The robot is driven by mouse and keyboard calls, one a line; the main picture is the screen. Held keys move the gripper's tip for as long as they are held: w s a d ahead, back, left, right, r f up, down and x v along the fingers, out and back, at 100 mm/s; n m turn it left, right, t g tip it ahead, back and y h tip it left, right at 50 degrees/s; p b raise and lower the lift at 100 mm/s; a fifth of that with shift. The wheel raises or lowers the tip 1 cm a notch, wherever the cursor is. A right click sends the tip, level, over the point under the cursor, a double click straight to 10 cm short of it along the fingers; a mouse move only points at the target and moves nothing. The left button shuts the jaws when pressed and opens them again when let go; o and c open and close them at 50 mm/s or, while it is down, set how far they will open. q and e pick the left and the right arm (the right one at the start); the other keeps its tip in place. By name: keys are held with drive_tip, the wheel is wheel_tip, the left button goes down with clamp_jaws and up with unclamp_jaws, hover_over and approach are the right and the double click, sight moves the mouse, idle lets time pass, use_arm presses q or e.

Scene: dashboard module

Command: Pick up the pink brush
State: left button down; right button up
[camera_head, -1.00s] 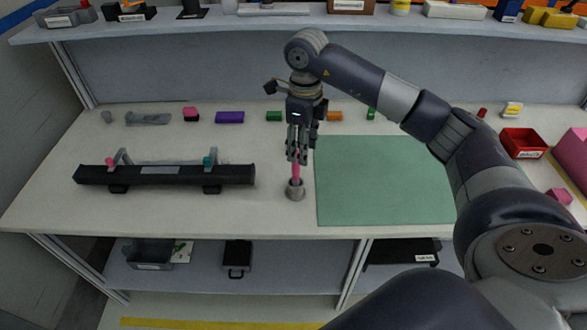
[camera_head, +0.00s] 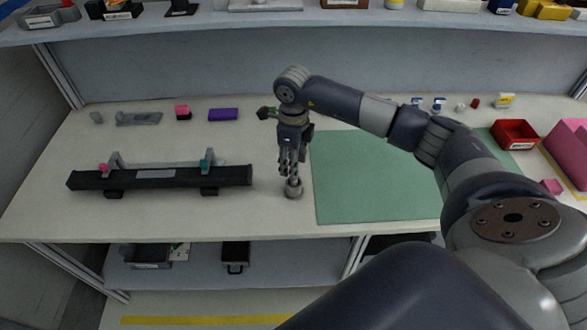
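My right gripper (camera_head: 290,174) points down directly above a small grey round holder (camera_head: 293,189) on the table. Its fingers reach almost to the holder's top. The pink brush is hidden now behind or between the fingers; I cannot make out its handle. Whether the fingers are shut on it or still apart around it cannot be told. My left gripper is out of view.
A black bar-shaped module (camera_head: 160,178) lies left of the holder. A green mat (camera_head: 375,180) lies to the right. Small blocks, including a purple one (camera_head: 223,115), line the back. A red bin (camera_head: 515,134) stands at the far right.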

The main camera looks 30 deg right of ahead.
wheel_tip(320, 180, down, 2)
drive_tip(key=shift+s+p, duration=0.15)
drive_tip(key=shift+p, duration=0.2)
drive_tip(key=shift+f, duration=0.4)
clamp_jaws()
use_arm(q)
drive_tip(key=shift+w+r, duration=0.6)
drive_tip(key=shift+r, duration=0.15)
use_arm(e)
drive_tip(key=shift+r, duration=0.1)
